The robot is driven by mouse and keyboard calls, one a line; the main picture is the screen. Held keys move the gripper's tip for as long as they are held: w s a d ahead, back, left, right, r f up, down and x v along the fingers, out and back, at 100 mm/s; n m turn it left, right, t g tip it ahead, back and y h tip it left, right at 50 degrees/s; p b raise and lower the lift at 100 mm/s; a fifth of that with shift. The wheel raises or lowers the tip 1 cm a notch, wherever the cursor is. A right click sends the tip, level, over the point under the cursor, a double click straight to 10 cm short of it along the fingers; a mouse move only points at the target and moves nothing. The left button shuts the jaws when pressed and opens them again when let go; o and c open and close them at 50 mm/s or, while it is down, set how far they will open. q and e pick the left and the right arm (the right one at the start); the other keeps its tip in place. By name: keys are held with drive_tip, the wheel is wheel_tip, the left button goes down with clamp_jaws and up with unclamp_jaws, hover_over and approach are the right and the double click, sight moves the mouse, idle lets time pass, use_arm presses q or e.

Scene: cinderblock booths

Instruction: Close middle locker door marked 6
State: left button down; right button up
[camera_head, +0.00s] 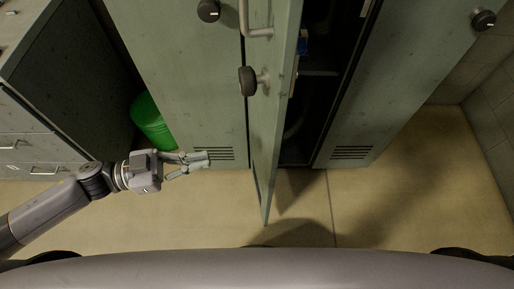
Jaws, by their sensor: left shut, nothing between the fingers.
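The middle locker door (268,130) is grey-green and stands open, swung out toward me and seen nearly edge-on. It carries a pale handle (256,30) and a dark round knob (248,81). No number 6 is legible. Dark space shows in the open middle locker (312,110), to the right of the door. My left gripper (204,160) is shut and empty. It is left of the door, in front of the left locker's lower vents, apart from the open door. My right gripper is not in view.
Shut locker doors flank the opening, the left one (185,75) and the right one (385,90), each with a dark knob. A green bin (150,122) stands left of the lockers. Grey drawers (32,148) are at far left. Tan floor (390,205) is clear at right.

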sight(270, 148)
use_arm(q)
drive_tip(key=d, duration=0.3)
drive_tip(key=w+d+p, duration=0.1)
drive_tip(key=d, duration=0.3)
drive_tip(key=w+d+p, duration=0.1)
drive_tip(key=d, duration=0.3)
drive_tip(key=shift+w+r, duration=0.15)
drive_tip(key=shift+w, duration=0.05)
drive_tip(key=shift+w+d, duration=0.15)
drive_tip(key=shift+d, duration=0.6)
